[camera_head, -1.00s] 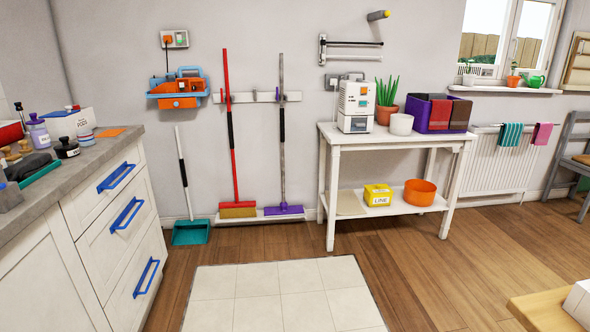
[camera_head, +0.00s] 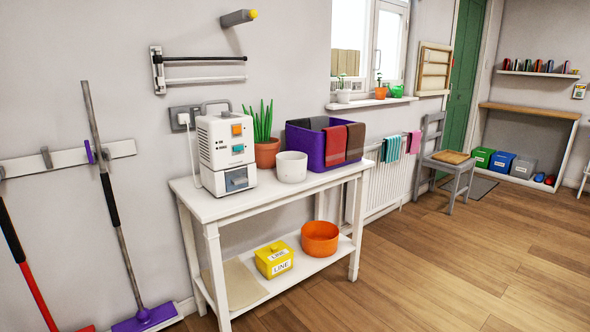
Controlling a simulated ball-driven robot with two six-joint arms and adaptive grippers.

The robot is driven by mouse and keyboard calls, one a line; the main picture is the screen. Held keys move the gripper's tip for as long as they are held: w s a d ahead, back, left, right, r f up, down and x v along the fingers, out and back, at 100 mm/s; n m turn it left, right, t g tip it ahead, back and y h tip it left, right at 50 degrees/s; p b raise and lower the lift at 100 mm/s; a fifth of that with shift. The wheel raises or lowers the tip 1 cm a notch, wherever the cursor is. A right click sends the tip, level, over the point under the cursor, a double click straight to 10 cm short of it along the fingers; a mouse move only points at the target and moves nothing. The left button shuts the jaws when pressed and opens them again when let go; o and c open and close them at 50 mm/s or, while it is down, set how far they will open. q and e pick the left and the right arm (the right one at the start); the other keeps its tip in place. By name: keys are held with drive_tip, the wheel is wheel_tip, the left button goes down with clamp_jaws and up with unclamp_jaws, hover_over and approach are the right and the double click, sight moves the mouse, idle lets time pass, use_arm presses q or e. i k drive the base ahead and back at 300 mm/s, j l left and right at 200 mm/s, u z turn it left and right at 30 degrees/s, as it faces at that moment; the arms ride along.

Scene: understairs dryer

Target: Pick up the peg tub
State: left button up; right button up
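No container in view is labelled as a peg tub, so I cannot tell which one it is. A round orange tub (camera_head: 320,239) stands on the lower shelf of the white table (camera_head: 222,206). A yellow lidded box (camera_head: 274,259) marked "LINE" sits to its left on the same shelf. A pale round pot (camera_head: 291,167) stands on the table top. Neither of my grippers is in view.
The table top also holds a white machine (camera_head: 224,152), a potted plant (camera_head: 266,153) and a purple crate (camera_head: 312,149) with cloths. A purple broom (camera_head: 146,316) leans at the left. A grey chair (camera_head: 444,160) stands farther back. The wooden floor (camera_head: 470,270) at right is clear.

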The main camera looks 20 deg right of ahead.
sight(291, 166)
drive_tip(key=i+l, duration=0.4)
drive_tip(key=i, duration=0.15)
drive_tip(key=i+l, duration=0.45)
drive_tip(key=i+z, duration=0.05)
drive_tip(key=i, duration=0.05)
